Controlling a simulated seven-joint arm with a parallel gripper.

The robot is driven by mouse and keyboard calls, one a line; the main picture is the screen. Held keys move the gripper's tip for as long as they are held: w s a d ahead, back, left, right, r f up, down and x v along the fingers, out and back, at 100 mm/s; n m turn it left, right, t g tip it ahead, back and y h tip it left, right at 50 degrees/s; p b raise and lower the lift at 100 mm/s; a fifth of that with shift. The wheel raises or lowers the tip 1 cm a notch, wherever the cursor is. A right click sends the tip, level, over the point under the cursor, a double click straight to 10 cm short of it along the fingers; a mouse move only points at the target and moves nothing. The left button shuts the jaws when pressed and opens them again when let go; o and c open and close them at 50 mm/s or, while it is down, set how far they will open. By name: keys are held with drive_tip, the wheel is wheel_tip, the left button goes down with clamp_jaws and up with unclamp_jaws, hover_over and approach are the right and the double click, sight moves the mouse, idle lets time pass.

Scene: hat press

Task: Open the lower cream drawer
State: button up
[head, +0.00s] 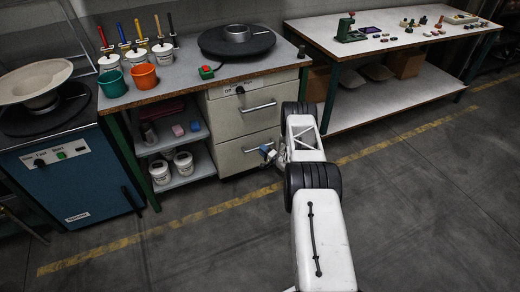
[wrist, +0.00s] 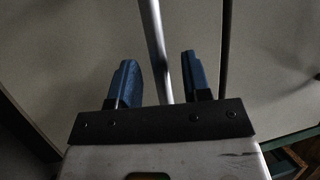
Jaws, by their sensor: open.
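The lower cream drawer (head: 232,158) is the bottom one of two drawers under the bench, and looks shut in the head view. My gripper (head: 267,152) is in front of its right half, and my arm hides its right end. In the wrist view, my gripper (wrist: 162,78) is open, with two blue fingers apart. A silver bar handle (wrist: 155,45) runs between the fingers, against a cream drawer front (wrist: 75,50). A gap shows between the bar and each finger. Contact with the handle is not visible.
The upper cream drawer (head: 228,118), with its own bar handle (head: 260,106), is directly above and shut. Open shelves (head: 185,178) with white tubs stand to the left. A second bench (head: 395,85) stands to the right. The floor (head: 190,250) in front is clear.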

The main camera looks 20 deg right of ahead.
drive_tip(key=shift+x, duration=1.15)
clamp_jaws()
